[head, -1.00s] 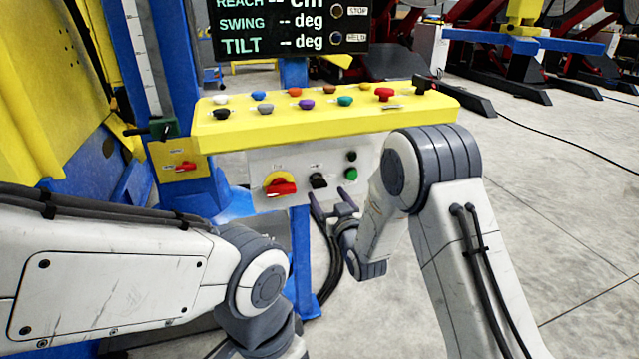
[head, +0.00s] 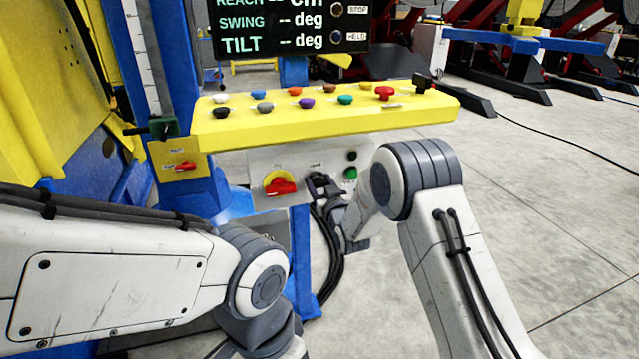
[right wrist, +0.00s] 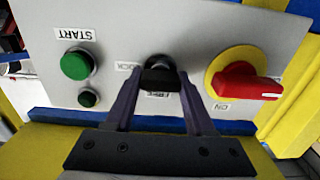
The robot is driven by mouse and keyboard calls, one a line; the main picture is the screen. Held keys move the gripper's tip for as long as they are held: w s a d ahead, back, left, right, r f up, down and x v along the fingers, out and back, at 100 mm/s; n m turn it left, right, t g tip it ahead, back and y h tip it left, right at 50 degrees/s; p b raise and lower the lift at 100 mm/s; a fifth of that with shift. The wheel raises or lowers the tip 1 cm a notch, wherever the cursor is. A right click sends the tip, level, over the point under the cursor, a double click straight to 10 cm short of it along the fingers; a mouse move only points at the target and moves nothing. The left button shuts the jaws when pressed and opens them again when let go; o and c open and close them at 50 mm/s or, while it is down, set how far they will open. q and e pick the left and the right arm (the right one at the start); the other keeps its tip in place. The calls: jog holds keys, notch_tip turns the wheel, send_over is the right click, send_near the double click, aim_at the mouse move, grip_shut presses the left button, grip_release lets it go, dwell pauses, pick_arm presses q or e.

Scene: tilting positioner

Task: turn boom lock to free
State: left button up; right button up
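The boom lock is a small black knob (right wrist: 160,76) on a light grey panel (right wrist: 215,35), shown upside down in the right wrist view. Label LOCK is left of it and FREE below it, partly covered. I cannot tell which label it points to. My right gripper (right wrist: 160,85) is open, with one dark finger on each side of the knob. Whether the fingers touch it is unclear. In the head view the right gripper (head: 322,184) is at the panel and mostly hides the knob. My left gripper is outside the views; only its arm shows.
Right beside the knob in the wrist view is a red rotary switch (right wrist: 245,82) on a yellow disc. A green START button (right wrist: 76,65) and a small dark button (right wrist: 88,98) are on its other side. A yellow console (head: 330,120) with several coloured knobs overhangs the panel.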

grip_shut()
jog(key=n+b, duration=0.1)
jog(key=n, duration=0.1)
jog(key=shift+n+b, duration=0.4)
jog(key=n+b, duration=0.3)
jog(key=n, duration=0.3)
jog(key=shift+a+f, duration=0.1)
jog(key=shift+a, duration=0.05)
jog(key=n+b, duration=0.2)
jog(key=n, duration=0.2)
jog(key=shift+f+n+b, duration=0.1)
jog(key=shift+n+b, duration=0.2)
jog(key=shift+n, duration=0.1)
jog(key=n+b, duration=0.1)
jog(key=n, duration=0.3)
jog(key=shift+s+b, duration=0.1)
jog(key=shift+b, duration=0.3)
jog(key=shift+n, duration=0.3)
jog(key=shift+a, duration=0.1)
